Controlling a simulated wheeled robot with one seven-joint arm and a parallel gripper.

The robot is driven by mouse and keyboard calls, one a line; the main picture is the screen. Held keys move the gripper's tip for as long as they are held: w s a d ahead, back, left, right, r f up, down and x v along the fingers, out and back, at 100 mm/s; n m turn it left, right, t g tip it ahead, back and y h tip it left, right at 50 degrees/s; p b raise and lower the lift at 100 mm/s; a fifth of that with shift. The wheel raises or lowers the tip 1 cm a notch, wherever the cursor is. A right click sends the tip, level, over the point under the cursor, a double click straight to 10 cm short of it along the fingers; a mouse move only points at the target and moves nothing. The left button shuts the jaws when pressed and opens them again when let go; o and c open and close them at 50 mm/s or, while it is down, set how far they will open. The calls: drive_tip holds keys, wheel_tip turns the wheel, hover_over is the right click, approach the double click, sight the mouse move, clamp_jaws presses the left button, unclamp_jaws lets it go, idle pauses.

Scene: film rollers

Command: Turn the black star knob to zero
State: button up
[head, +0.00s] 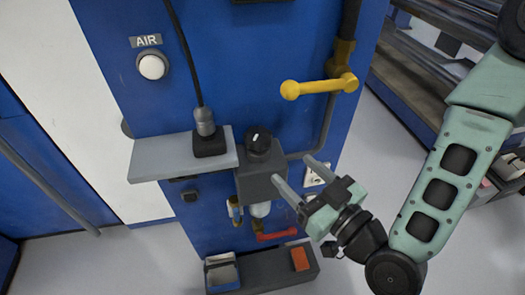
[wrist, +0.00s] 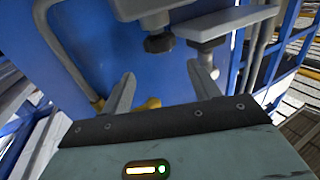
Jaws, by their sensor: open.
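The black knob (head: 258,139), with a small white mark on its face, sits on top of a grey box (head: 262,183) on the blue panel. Its number scale is too small to read. In the wrist view, which looks upside down, the knob (wrist: 158,43) hangs below the grey box, between the lines of my fingers. My gripper (head: 293,169) is open and empty, to the right of the knob and slightly lower in the head view. The fingers point toward the box and appear apart from the knob. The gripper also shows in the wrist view (wrist: 160,70).
A grey shelf (head: 170,158) with a black connector (head: 209,143) and cable is left of the knob. A yellow handle (head: 315,88) sticks out above right. Floor is clear at left.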

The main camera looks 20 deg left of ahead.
sight(267, 144)
drive_tip(key=p+x, duration=0.1)
drive_tip(key=x, duration=0.9)
drive_tip(key=shift+w+a, duration=0.45)
drive_tip(key=shift+a, duration=0.15)
drive_tip(key=c, duration=0.7)
